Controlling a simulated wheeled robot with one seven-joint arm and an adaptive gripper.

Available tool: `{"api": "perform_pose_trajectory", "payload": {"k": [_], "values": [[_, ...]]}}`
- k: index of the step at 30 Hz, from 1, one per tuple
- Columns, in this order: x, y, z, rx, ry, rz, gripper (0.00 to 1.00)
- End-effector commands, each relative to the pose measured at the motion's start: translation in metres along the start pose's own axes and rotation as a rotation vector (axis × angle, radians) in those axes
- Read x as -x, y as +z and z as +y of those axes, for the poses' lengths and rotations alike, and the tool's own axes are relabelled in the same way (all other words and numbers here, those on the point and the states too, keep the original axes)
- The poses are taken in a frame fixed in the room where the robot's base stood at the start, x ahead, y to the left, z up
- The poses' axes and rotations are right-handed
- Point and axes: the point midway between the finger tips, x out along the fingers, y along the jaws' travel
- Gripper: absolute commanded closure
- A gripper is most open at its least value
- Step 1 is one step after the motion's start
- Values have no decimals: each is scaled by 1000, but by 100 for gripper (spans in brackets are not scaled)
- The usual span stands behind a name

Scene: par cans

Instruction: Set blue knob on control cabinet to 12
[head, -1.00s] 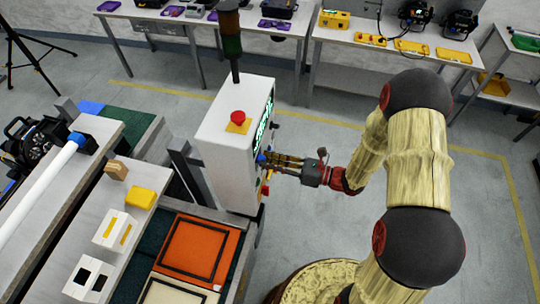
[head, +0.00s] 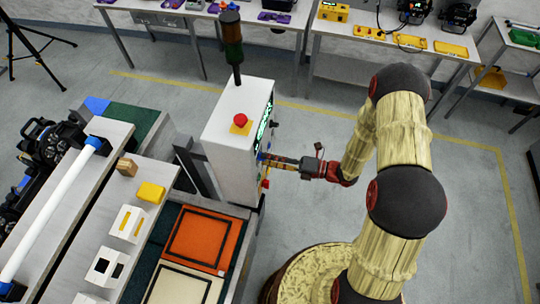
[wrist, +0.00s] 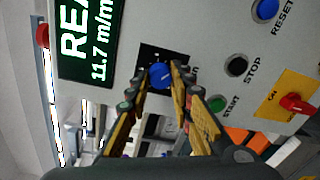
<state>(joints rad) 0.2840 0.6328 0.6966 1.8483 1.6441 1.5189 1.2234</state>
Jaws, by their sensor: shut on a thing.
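The control cabinet (head: 229,130) is a white box with a red mushroom button (head: 240,119) on top. The blue knob (wrist: 160,75) sits on a dark dial plate below and right of the display. My gripper (wrist: 160,70) is shut on the blue knob, with a fingertip on each side. In the head view my gripper (head: 268,158) reaches the cabinet's front face from the right. The dial marks are mostly hidden.
Beside the knob are a black STOP button (wrist: 236,65), a green START button (wrist: 216,104), a blue RESET button (wrist: 265,10) and a red switch on a yellow plate (wrist: 297,103). A conveyor with an orange panel (head: 203,238) stands left. Floor to the right is clear.

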Motion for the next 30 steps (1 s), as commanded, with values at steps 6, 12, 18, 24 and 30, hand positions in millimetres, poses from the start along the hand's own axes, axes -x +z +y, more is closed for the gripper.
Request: {"api": "perform_pose_trajectory", "payload": {"k": [6, 12, 18, 24, 30], "values": [[0, -4, -2, -96, -5, 9, 100], [0, -4, -3, -130, -4, 11, 100], [0, -4, -3, -137, -4, 12, 100], [0, -4, -3, -137, -4, 12, 100], [0, -3, -2, -134, -3, 10, 68]]}}
